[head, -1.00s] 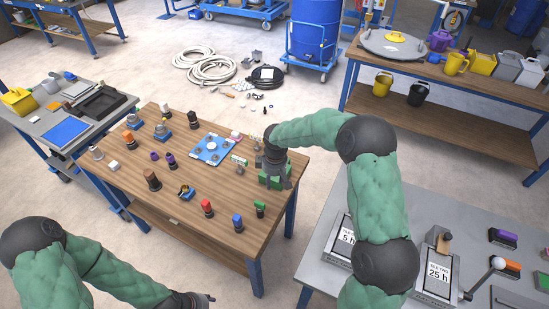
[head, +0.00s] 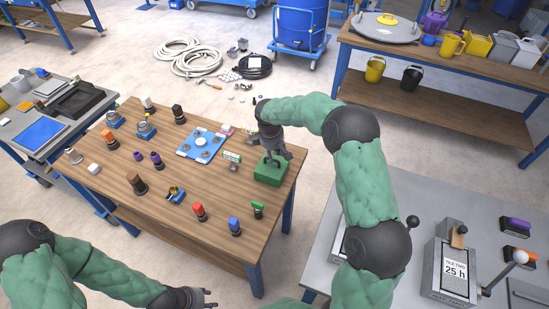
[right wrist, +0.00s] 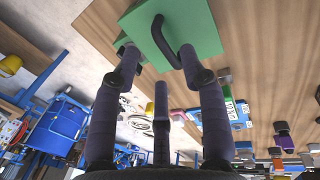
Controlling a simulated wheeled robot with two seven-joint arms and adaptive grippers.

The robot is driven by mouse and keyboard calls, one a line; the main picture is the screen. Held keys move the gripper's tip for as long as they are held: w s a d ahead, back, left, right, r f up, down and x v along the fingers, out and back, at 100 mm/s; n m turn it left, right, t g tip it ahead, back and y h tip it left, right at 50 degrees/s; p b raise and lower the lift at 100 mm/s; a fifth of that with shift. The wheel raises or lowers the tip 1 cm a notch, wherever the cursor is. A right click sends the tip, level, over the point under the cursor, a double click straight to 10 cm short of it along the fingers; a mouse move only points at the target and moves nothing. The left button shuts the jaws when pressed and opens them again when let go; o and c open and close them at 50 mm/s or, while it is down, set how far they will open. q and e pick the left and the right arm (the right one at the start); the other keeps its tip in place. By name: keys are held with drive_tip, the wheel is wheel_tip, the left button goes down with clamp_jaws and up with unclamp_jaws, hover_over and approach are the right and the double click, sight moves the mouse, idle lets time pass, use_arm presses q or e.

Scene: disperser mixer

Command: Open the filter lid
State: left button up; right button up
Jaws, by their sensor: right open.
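A green box-like block (head: 268,172) with a dark arched handle (right wrist: 162,38) on top sits near the right edge of the wooden table. It looks like the filter lid, but no label shows. My right gripper (head: 276,157) is just above it, fingers pointing down. In the right wrist view, the open fingertips (right wrist: 158,56) stand on either side of the handle, with nothing gripped. The green top (right wrist: 195,30) is partly cut off by that view's upper edge. My left gripper (head: 209,298) is low in the head view, fingers apart and empty, in front of the table.
The wooden table (head: 160,215) also holds a blue plate (head: 202,143) with round parts, and several coloured knobs and connectors left of the green block. Floor shows between the tables.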

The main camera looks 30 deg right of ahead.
sight(275, 156)
drive_tip(key=shift+w+d+f, duration=0.1)
drive_tip(key=shift+d+f, duration=0.05)
drive_tip(key=shift+f, duration=0.7)
drive_tip(key=shift+w+d+f, duration=0.1)
drive_tip(key=shift+f, duration=0.75)
clamp_jaws()
